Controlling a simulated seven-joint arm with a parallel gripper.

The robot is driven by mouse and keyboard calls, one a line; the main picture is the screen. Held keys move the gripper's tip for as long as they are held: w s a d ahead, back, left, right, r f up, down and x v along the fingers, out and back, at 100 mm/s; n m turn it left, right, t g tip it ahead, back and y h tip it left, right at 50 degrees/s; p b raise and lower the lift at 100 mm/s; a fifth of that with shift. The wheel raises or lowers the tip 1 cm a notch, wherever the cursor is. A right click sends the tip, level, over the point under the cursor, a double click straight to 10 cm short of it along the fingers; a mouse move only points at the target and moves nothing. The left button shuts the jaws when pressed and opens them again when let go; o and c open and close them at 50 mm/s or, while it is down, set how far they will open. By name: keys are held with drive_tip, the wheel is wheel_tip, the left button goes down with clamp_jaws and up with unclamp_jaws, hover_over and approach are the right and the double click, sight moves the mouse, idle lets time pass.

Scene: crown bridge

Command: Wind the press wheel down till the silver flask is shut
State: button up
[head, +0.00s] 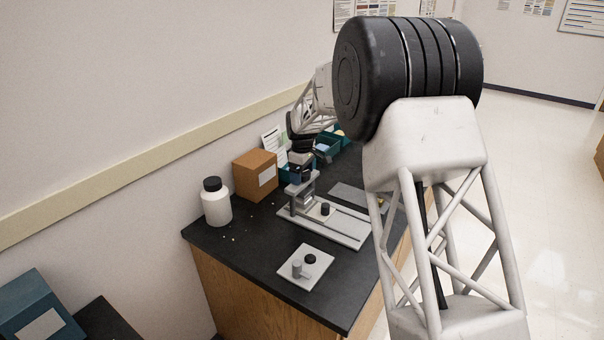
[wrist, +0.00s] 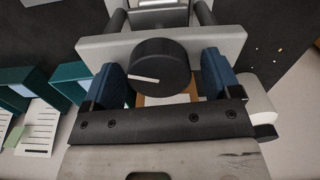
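The press (head: 299,188) stands on a long pale base plate (head: 345,233) on the dark bench. Its black wheel (wrist: 158,66), with a white mark on its face, is in the middle of the wrist view. My gripper (wrist: 163,82) is at the wheel, with one blue finger on each side. A narrow gap shows at the right finger; the left finger is close to the wheel. In the head view my gripper (head: 302,172) is over the press top. A small grey cylinder (head: 297,269) stands on a small plate (head: 318,273) in front; I cannot tell whether it is the silver flask.
A dark small cylinder (head: 325,209) stands on the base plate. A black round piece (head: 310,259) is on the small plate. A white bottle (head: 216,207) and a brown box (head: 256,175) stand at the left. Teal bins (head: 325,152) are behind.

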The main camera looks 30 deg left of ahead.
drive_tip(key=c, duration=0.9)
drive_tip(key=shift+m, duration=0.4)
drive_tip(key=m, duration=0.7)
drive_tip(key=shift+w+m, duration=0.1)
drive_tip(key=shift+m, duration=0.3)
drive_tip(key=m, duration=0.4)
drive_tip(key=shift+m, duration=0.3)
drive_tip(key=shift+d+m, duration=0.1)
drive_tip(key=shift+m, duration=1.9)
